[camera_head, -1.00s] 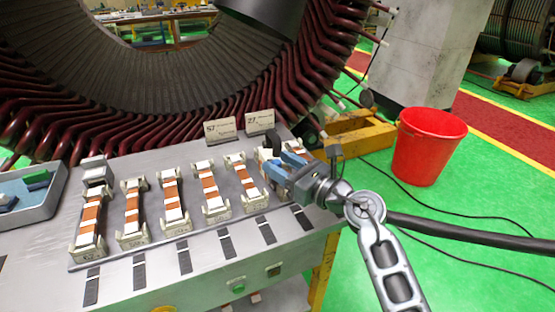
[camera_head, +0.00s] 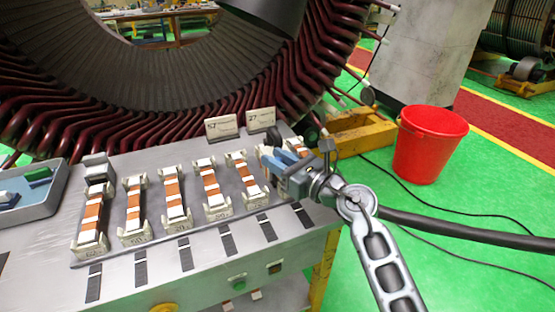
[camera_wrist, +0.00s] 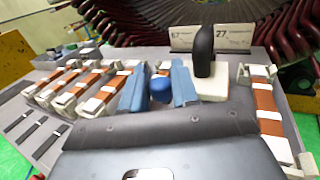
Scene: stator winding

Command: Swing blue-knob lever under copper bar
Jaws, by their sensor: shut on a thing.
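The lever's blue knob (camera_wrist: 161,89) sits between the two blue fingers of my gripper (camera_wrist: 160,87) in the wrist view. The fingers are shut on it. In the head view my gripper (camera_head: 283,160) is at the right end of the row of copper bars, and it hides the knob and most of the lever. A copper bar (camera_wrist: 268,112) in white blocks lies to the right of the gripper in the wrist view. The nearest visible bar in the head view (camera_head: 246,176) lies just left of the gripper. I cannot tell whether the lever is under a bar.
A black upright handle (camera_wrist: 204,50) on a white block stands close to the right finger. Two label cards (camera_head: 221,126) stand behind. Several more bars fill the bench (camera_head: 200,262). The stator (camera_head: 90,95) rises behind it. A red bucket (camera_head: 429,145) stands on the floor at right.

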